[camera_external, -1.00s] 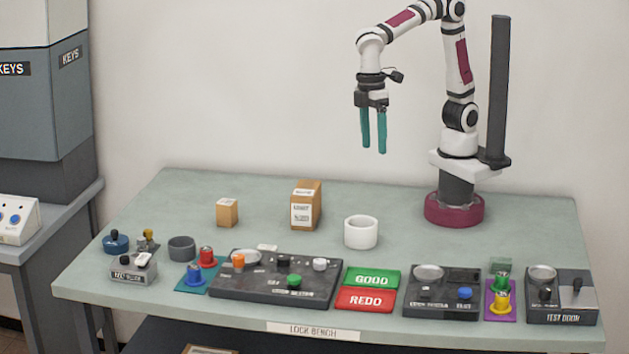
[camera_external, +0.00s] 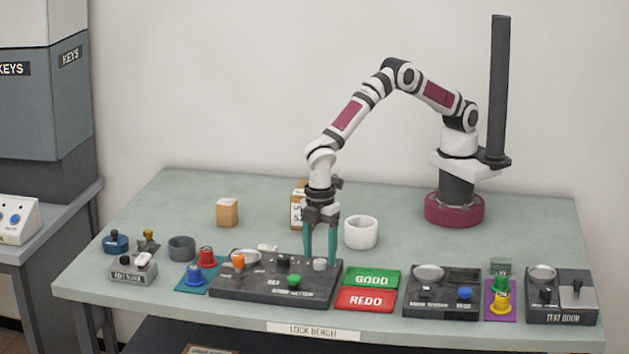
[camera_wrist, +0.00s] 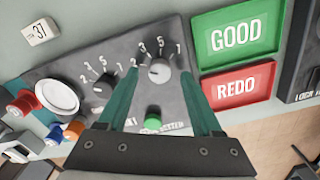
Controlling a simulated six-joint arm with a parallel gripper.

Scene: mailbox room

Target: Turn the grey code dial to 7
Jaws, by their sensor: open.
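The grey code dial (camera_external: 320,264) sits at the right end of a dark lock panel (camera_external: 262,290) near the bench's front. In the wrist view the dial (camera_wrist: 159,71) has printed numbers around its upper side, with a 5 and a number near the right that is hard to read. I cannot tell for sure where its mark points. My gripper (camera_external: 320,257) points down over the dial, open. In the wrist view its teal fingers (camera_wrist: 160,77) stand on either side of the dial, with a gap showing.
A black dial (camera_wrist: 103,86) with its own numbers is left of the grey one. A green button (camera_external: 294,281) lies in front. GOOD (camera_external: 372,279) and REDO (camera_external: 365,300) pads lie right of the panel. A white cup (camera_external: 361,232) stands behind.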

